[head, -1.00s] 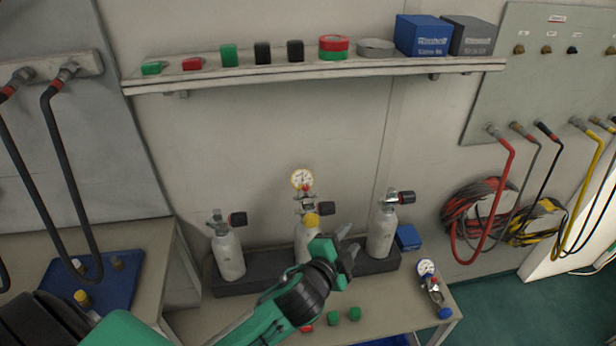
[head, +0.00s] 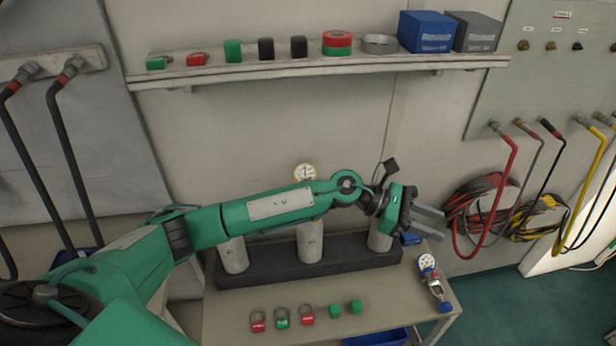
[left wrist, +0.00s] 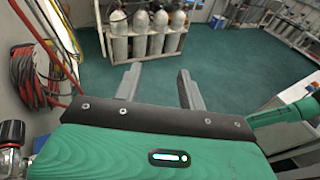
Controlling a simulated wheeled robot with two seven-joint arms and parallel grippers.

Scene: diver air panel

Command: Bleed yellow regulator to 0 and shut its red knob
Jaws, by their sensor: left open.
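The gauge (head: 305,173) above the middle cylinder shows over my left forearm; its needle is too small to read. The rest of that regulator, with its yellow knob, is hidden behind my arm. No red knob on it can be made out. The middle cylinder (head: 310,240) shows below the arm, upright in a dark base. My left gripper (head: 438,224) is open and empty, right of the right cylinder (head: 380,235) and in front of the wall. In the left wrist view its fingers (left wrist: 158,85) are apart with nothing between. My right gripper is not in view.
A gauge with a blue knob (head: 432,278) lies at the bench's right end. Hoses (head: 500,190) hang at the right. A shelf (head: 320,69) runs above. A valve knob (left wrist: 12,134) is close below left.

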